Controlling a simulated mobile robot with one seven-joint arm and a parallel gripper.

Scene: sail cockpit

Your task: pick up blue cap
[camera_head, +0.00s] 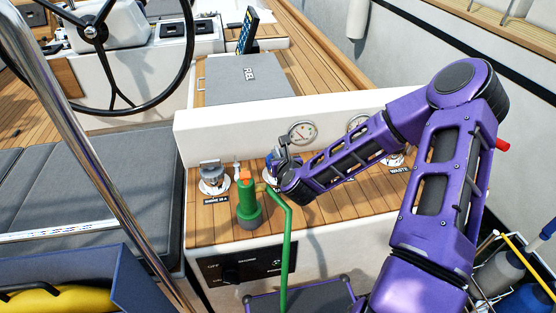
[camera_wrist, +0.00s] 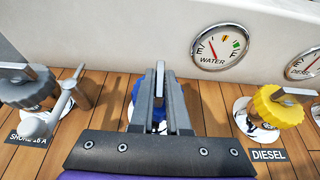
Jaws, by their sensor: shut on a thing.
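The blue cap (camera_wrist: 136,88) is in the wrist view, mostly hidden behind my gripper (camera_wrist: 161,85). Only slivers of blue and some of its white base show on the deck panel. My gripper's grey fingers point down and are shut on the cap's upright metal tab. In the head view, my gripper (camera_head: 283,157) is over the teak panel, below the left gauge, with a little blue of the cap beside it. I cannot tell whether the cap is clear of its base.
A yellow cap (camera_wrist: 285,105) labelled DIESEL stands to the right. A shore-power fitting (camera_wrist: 30,88) stands to the left. A water gauge (camera_wrist: 219,44) is on the white wall behind. In the head view, a green nozzle (camera_head: 247,200) and green pipe (camera_head: 286,250) stand in front.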

